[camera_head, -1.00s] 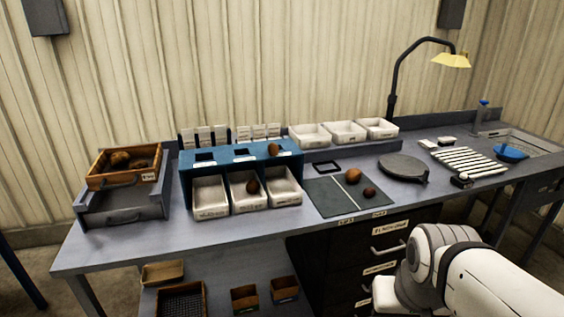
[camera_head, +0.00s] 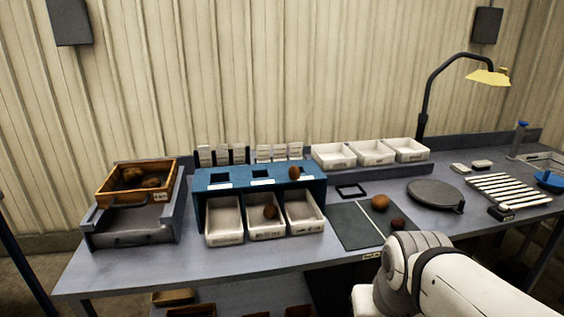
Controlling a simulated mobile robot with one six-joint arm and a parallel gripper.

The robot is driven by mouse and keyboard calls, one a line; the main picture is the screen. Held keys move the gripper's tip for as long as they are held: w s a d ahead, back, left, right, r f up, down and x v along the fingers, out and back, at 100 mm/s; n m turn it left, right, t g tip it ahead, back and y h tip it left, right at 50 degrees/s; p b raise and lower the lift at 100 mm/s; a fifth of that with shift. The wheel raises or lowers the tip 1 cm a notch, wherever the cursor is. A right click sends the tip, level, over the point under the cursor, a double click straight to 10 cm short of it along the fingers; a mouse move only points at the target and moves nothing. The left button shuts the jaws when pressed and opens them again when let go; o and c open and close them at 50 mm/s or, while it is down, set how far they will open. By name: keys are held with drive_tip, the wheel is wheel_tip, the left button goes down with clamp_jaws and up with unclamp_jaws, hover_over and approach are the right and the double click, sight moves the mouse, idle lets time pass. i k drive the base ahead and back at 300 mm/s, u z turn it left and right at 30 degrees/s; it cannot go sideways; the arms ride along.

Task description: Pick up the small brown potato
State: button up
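Several potatoes could fit the name small brown potato. A small dark reddish-brown potato (camera_head: 398,224) lies on the dark mat (camera_head: 350,228), near my arm. A larger, lighter brown potato (camera_head: 380,203) lies just behind it on the mat. A brown potato (camera_head: 270,212) sits in the middle white bin (camera_head: 264,233) of the blue sorter. Another brown potato (camera_head: 295,173) rests on the right of the sorter's top. My white and grey arm fills the lower right; my gripper is out of view.
The blue sorter (camera_head: 225,181) holds three white bins. A wooden crate (camera_head: 120,199) with potatoes stands on a grey stand at the left. Three white trays (camera_head: 372,153) stand behind. A round grey plate (camera_head: 435,195), a slatted rack (camera_head: 508,189) and a yellow lamp (camera_head: 489,77) are at the right.

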sight(294, 174)
drive_tip(key=u, duration=0.15)
drive_tip(key=i, duration=1.1)
drive_tip(key=z, duration=0.3)
